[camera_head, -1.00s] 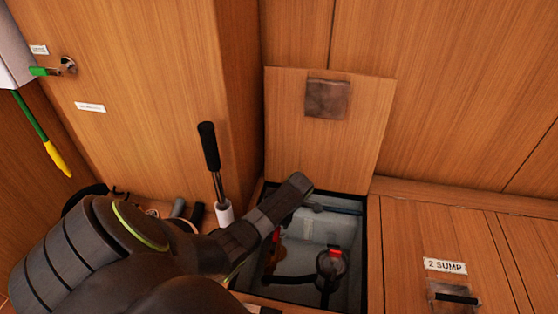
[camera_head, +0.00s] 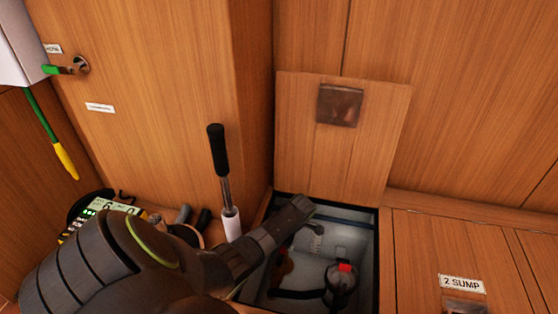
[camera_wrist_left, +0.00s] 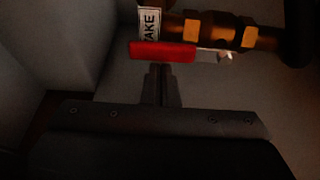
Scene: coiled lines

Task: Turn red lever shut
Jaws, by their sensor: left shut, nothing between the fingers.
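The red lever (camera_wrist_left: 163,51) lies across the upper middle of the left wrist view, roughly along a brass valve and pipe (camera_wrist_left: 215,30). Its handle points left from a bright bolt. A label reading "TAKE" (camera_wrist_left: 149,22), partly cut off, stands behind it. My left gripper (camera_wrist_left: 160,72) is shut and empty, its tips at the lever's lower edge; I cannot tell whether they touch. An orange-brown fitting (camera_head: 283,266) shows beside the arm. My right gripper is not in view.
A dark round fitting with a red top (camera_head: 343,273) sits in the hatch. The raised lid (camera_head: 340,150) leans at the back. A black-handled pump lever (camera_head: 218,150) stands left of the hatch. A lid marked "2 SUMP" (camera_head: 461,284) is at the right.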

